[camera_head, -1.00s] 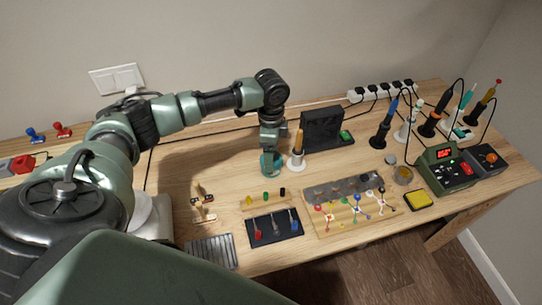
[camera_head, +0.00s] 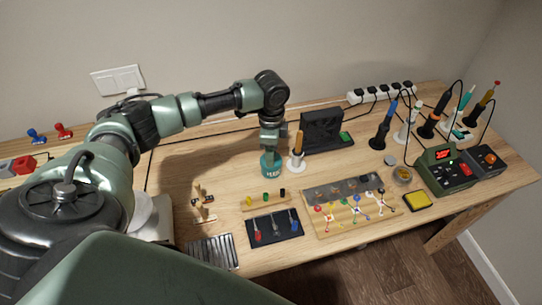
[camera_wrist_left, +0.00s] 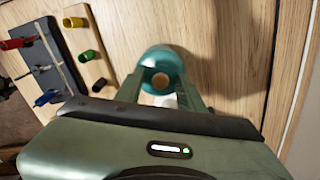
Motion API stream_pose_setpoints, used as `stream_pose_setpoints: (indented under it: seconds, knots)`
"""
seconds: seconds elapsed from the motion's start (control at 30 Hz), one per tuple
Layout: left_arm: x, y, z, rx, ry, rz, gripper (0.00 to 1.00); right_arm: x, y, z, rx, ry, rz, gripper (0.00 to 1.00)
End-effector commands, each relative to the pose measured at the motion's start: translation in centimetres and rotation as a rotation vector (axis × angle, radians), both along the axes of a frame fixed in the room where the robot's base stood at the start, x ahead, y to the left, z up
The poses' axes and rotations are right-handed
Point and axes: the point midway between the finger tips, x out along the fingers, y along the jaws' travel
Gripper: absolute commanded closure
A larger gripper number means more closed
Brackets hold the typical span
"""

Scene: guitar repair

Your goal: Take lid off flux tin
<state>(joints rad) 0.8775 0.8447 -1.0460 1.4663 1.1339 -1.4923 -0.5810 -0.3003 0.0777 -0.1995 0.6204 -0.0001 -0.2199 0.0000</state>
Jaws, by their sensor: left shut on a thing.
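The flux tin (camera_head: 271,168) is a small teal can with white lettering, upright on the wooden bench in the head view. My left gripper (camera_head: 270,149) reaches down onto its top from above. In the left wrist view the tin's round teal lid (camera_wrist_left: 160,56), with a brown round spot, lies between the two fingers of my left gripper (camera_wrist_left: 160,92). The gripper is shut on the lid. No gap between lid and tin can be made out. My right gripper is not in view.
In front are small bottles on a wooden rack (camera_head: 250,206) and a black tool tray (camera_head: 272,238). Bare bench lies left of the tin.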

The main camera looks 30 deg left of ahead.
Motion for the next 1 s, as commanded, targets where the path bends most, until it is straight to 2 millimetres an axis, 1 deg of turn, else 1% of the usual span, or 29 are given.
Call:
stream_pose_setpoints:
  seconds: [0.03,0.17,0.27,0.37,0.47,0.7,0.8,0.9,1.0]
  knots:
    - [-0.5,0.0,-0.7,0.003,0.015,-0.002,0.99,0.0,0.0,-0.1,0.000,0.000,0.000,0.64]
    - [-0.5,0.0,-0.2,0.003,0.017,-0.002,1.00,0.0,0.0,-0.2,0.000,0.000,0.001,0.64]
    - [-0.5,0.0,0.8,0.001,0.015,-0.002,1.00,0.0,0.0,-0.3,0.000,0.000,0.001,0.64]
    - [-0.4,0.0,2.7,0.001,0.011,-0.003,1.00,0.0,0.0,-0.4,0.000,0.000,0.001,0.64]
    - [-0.2,0.0,5.1,0.001,0.007,-0.002,1.00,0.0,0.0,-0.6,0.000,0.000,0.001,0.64]
    - [-0.1,-0.1,12.3,0.000,0.002,-0.001,1.00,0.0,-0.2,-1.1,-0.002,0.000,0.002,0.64]
    - [-0.2,-0.1,14.9,0.000,0.003,0.000,1.00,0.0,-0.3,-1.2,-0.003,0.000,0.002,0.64]
    - [-0.2,-0.1,16.9,-0.001,0.004,-0.001,1.00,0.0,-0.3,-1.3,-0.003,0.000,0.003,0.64]
    - [-0.2,-0.1,18.3,0.000,0.005,-0.001,1.00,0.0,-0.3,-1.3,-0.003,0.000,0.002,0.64]
